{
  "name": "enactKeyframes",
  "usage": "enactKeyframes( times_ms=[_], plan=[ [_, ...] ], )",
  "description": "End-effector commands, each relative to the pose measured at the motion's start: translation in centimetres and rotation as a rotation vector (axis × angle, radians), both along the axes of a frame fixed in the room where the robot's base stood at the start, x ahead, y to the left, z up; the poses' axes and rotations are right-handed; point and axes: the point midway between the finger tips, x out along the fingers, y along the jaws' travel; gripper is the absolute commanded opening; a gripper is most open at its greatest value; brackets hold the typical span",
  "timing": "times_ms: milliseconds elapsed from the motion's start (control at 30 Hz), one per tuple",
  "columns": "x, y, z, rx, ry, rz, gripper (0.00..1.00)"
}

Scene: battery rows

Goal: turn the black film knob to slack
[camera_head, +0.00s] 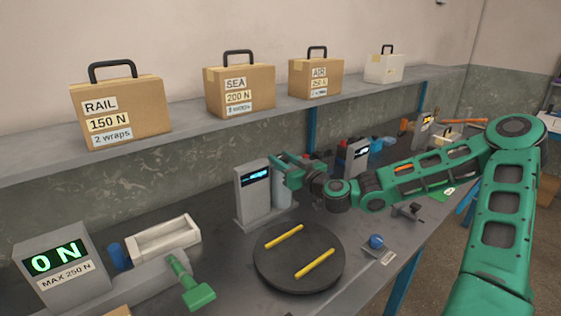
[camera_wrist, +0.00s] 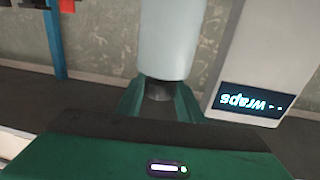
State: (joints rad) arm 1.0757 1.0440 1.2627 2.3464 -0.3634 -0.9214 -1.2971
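The black film knob (camera_wrist: 160,90) shows in the wrist view as a short dark cylinder at the end of the pale film roll (camera_wrist: 172,40). My gripper (camera_wrist: 161,98) has its two green fingers on either side of the knob. I cannot tell whether they press on it or stand just clear. In the head view my gripper (camera_head: 284,170) is at the top of the film roll (camera_head: 281,194), beside the grey wrapper post (camera_head: 253,194) with its lit display. The fingers hide the knob there. The display reads "wraps", upside down in the wrist view; its number is unclear.
A black turntable (camera_head: 299,257) with two yellow strips lies in front of the post. A force gauge (camera_head: 62,270) reading 0 N, a white tray (camera_head: 164,239) and a green-handled tool (camera_head: 190,284) stand left. A blue knob (camera_head: 376,241) is right. Labelled boxes stand on the shelf (camera_head: 190,137).

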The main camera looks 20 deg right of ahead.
Motion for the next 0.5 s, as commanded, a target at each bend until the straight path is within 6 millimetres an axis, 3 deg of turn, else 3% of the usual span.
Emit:
enactKeyframes(
  times_ms=[500],
  plan=[
    [0.07, -0.35, -0.01, -0.002, 0.0, 0.108, 0.11]
  ],
)
